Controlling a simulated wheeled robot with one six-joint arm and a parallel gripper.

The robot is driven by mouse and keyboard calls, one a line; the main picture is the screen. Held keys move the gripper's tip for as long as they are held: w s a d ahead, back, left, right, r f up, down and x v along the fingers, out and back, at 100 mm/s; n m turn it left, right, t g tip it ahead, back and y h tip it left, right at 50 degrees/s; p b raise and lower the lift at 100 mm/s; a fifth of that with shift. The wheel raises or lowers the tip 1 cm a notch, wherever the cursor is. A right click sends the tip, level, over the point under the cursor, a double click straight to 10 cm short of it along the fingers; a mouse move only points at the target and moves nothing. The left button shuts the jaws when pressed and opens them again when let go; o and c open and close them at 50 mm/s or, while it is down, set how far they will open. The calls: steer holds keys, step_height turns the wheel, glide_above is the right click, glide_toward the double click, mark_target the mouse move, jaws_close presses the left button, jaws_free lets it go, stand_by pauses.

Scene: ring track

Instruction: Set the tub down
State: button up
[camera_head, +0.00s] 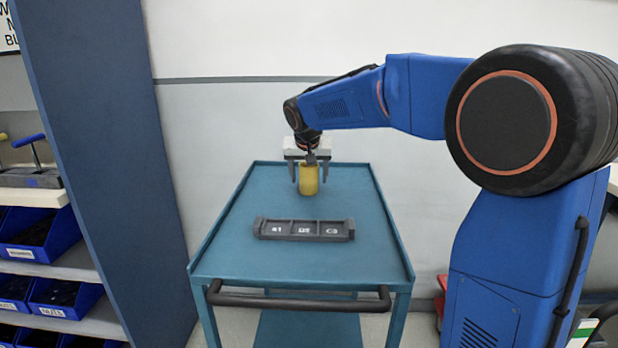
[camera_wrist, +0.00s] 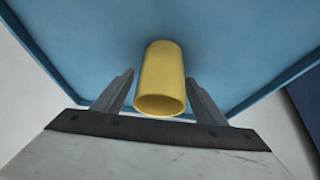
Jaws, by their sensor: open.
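The yellow tub (camera_head: 309,181) stands upright on the blue cart top (camera_head: 352,207), toward its far end. In the wrist view the tub (camera_wrist: 162,80) shows its open rim facing the camera. My gripper (camera_head: 308,178) is over the tub with a finger on each side of it. In the wrist view my gripper (camera_wrist: 161,88) is open, with a gap between each finger and the tub's wall. The inside of the tub is mostly hidden.
A dark grey holder (camera_head: 304,230) with several labelled slots lies on the near half of the cart top. A handle bar (camera_head: 298,300) runs along the cart's near edge. A shelf with blue bins (camera_head: 35,235) and a blue panel (camera_head: 105,140) stand at the left.

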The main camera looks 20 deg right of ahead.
steer(key=v, duration=1.1)
steer(key=shift+r, duration=0.25)
steer(key=shift+s+a, duration=0.1)
